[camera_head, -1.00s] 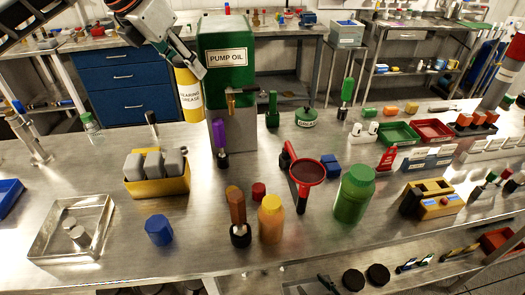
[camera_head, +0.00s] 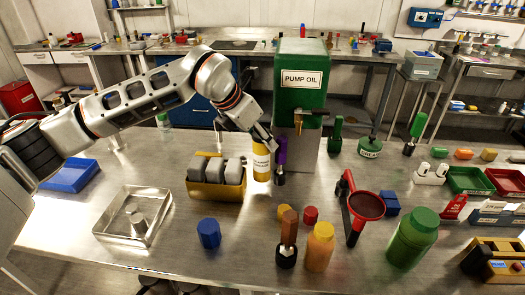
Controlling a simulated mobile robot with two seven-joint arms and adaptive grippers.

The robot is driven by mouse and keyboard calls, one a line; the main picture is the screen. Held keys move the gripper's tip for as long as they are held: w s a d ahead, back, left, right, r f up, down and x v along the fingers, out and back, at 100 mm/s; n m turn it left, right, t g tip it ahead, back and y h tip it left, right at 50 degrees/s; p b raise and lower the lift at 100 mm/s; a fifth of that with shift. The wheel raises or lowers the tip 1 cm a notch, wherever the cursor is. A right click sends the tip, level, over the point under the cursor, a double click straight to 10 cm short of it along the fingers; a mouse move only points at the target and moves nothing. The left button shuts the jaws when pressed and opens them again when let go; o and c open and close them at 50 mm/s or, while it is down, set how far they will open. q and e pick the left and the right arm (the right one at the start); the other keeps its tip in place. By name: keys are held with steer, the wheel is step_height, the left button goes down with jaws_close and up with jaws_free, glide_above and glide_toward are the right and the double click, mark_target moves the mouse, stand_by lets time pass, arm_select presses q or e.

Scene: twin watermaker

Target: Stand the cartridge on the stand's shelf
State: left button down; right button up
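The yellow cartridge (camera_head: 261,165) with a white label is upright, between the yellow bin and the green pump-oil container. My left gripper (camera_head: 265,142) is at its top and appears shut on it; the fingers partly cover the top. The cartridge's lower end appears close to the bench, but I cannot tell if it touches. A purple-handled tool (camera_head: 281,160) stands just right of it. I cannot make out the stand's shelf with certainty. My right gripper is not in view.
The pump-oil container (camera_head: 301,100) rises right of the gripper. The yellow bin (camera_head: 216,190) with grey blocks is to the left. A blue hexagonal piece (camera_head: 208,233), a metal tray (camera_head: 134,216) and an orange bottle (camera_head: 319,246) are nearer the front.

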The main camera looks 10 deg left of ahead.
mark_target(262, 152)
arm_select(q)
steer(key=shift+f, duration=2.05)
steer(key=c, duration=1.8)
jaws_free()
steer(key=shift+f, duration=0.25)
steer(key=o, duration=0.4)
steer(key=shift+r, duration=0.1)
